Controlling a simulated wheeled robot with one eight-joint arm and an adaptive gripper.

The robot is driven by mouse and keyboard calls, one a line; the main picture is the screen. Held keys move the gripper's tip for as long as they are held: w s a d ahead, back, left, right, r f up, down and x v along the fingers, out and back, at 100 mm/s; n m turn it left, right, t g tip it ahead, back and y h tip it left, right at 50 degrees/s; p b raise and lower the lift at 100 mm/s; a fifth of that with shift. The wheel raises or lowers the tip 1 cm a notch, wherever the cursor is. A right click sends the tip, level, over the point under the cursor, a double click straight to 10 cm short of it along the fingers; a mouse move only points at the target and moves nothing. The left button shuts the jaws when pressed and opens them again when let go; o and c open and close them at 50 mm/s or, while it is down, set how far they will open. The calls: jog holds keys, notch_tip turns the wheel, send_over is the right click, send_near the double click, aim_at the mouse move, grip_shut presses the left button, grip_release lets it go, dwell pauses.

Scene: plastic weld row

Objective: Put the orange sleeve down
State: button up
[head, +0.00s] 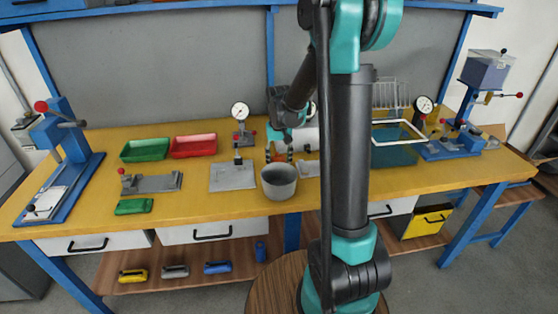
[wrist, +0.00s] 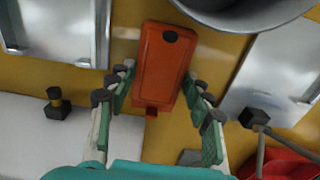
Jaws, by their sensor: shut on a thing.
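The orange sleeve (wrist: 162,62) is a small block-like piece with a dark round spot near one end. It sits between the green-padded fingers of my gripper (wrist: 160,84) in the wrist view, and the gripper is shut on it. In the head view my gripper (head: 279,152) is low over the yellow bench, just behind the grey bucket; only a bit of orange shows between the fingers. Whether the sleeve touches the bench top cannot be told.
The grey bucket (head: 279,185) stands close in front of my gripper. A metal plate fixture (head: 232,178) lies to its left. Red (head: 194,146) and green (head: 145,150) trays stand further left. A dial gauge stand (head: 241,125) is behind. Bare bench (head: 80,195) shows at left.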

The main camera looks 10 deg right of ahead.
jog(key=shift+f, duration=0.15)
jog(key=o, duration=1.2)
jog(key=shift+c, duration=0.2)
